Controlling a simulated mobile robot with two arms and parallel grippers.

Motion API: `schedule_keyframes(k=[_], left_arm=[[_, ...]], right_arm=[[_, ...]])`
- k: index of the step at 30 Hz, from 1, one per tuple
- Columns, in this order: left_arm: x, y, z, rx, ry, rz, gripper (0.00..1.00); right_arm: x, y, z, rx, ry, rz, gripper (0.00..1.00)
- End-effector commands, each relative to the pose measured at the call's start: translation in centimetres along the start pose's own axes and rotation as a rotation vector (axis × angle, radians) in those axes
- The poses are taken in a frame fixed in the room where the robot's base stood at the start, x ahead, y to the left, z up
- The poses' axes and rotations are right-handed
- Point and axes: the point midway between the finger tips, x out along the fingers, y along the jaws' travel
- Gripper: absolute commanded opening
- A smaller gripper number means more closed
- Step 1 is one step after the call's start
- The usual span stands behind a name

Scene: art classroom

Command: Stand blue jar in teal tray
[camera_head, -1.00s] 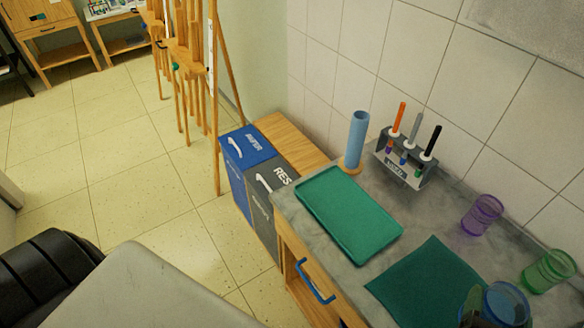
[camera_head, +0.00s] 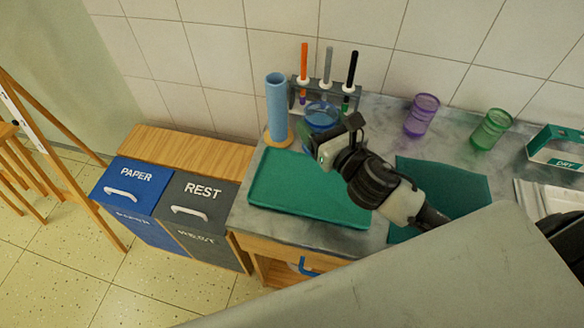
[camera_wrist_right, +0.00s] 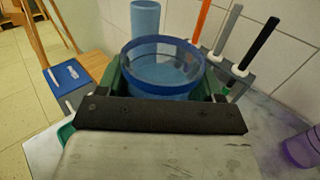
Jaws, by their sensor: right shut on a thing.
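The blue jar (camera_head: 321,116) is a clear blue cup, held upright by my right gripper (camera_head: 336,140), which is shut on it. It also shows in the right wrist view (camera_wrist_right: 163,68) between the fingers, its lower part hidden by the gripper. The teal tray (camera_head: 285,190) lies flat on the grey counter, and the gripper and jar are over or just behind its far right part; the exact height is hard to tell. In the right wrist view only a bit of green shows beside the gripper. My left gripper is not in view.
A light blue cylinder (camera_head: 276,108) stands behind the tray, near a marker rack (camera_head: 357,97). A purple cup (camera_head: 421,116) and a green cup (camera_head: 490,129) stand at the right. A dark teal cloth (camera_head: 455,185) lies right of the tray. Paper (camera_head: 137,187) and rest bins (camera_head: 200,205) stand left.

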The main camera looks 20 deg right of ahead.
Motion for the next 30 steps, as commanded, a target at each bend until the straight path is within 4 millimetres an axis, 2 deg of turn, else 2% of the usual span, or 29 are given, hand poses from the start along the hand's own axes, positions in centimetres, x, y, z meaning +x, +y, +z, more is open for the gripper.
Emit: schedule_keyframes(k=[1,6,12,16,22,30], left_arm=[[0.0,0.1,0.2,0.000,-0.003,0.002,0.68],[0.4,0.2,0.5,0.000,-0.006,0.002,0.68],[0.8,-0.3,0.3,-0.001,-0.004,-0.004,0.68],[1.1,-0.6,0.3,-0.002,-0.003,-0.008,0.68],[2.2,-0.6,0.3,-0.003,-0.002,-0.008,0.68],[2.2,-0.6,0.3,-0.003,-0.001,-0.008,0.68]], right_arm=[[0.3,1.4,-0.7,0.011,-0.001,0.000,0.43],[0.9,5.1,-3.1,0.009,0.000,-0.002,0.43],[1.4,7.7,-4.7,0.002,-0.001,-0.001,0.43],[1.4,8.1,-5.5,0.002,0.000,-0.001,0.43],[1.4,8.1,-8.5,0.002,0.002,-0.003,0.43],[1.4,8.1,-8.8,0.000,-0.002,0.000,0.43]])
